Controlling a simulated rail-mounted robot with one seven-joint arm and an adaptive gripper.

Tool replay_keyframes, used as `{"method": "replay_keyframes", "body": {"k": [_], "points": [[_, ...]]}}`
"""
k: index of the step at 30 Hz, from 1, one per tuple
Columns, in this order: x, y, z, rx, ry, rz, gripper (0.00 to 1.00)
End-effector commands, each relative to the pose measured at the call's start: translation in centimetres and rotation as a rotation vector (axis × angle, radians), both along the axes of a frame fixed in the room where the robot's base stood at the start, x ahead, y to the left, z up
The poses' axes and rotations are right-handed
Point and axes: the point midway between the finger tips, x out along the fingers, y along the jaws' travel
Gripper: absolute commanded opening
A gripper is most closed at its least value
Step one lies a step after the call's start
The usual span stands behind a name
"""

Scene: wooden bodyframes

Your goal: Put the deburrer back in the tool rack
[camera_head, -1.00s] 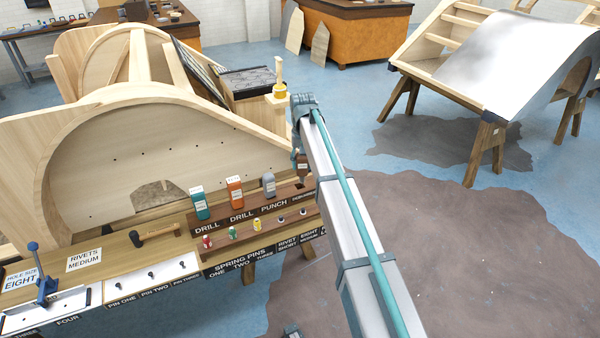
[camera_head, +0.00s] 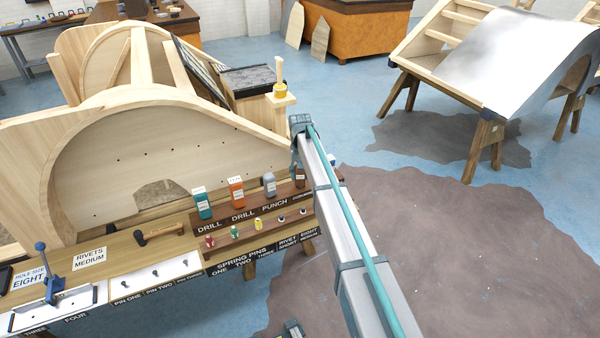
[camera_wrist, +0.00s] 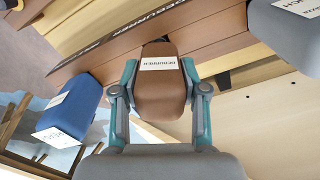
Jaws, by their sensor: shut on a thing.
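The deburrer (camera_wrist: 160,98) is a brown block with a white label. My gripper (camera_wrist: 159,66) has one teal finger on each side of it and is shut on it. In the head view the deburrer (camera_head: 299,176) hangs below my wrist at the right part of the tool rack (camera_head: 222,242), mostly covered by my arm. In the wrist view its far end is close to the rack board (camera_wrist: 110,45) by the printed deburrer label. I cannot tell whether it is seated in its slot.
The grey punch (camera_head: 269,185) stands left of the deburrer, with orange (camera_head: 236,192) and teal (camera_head: 201,203) drills beyond. A blue tool (camera_wrist: 70,110) is close on the other side. Small coloured spring pins (camera_head: 234,232) sit on the lower step. A wooden bodyframe (camera_head: 95,170) rises behind.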

Motion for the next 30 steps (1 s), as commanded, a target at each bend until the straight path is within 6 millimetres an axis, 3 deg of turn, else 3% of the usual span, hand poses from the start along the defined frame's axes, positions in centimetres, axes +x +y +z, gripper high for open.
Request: {"method": "replay_keyframes", "body": {"k": [11,12,16,26,30], "points": [[0.0,0.0,-0.7,0.000,0.000,0.000,0.00],[0.0,0.0,-0.7,0.000,0.001,0.000,0.45],[0.0,0.0,-0.7,0.000,0.000,0.000,0.66],[0.0,0.0,-0.6,0.000,0.000,0.000,0.68],[0.0,0.0,0.3,0.000,-0.001,0.000,0.68]]}}
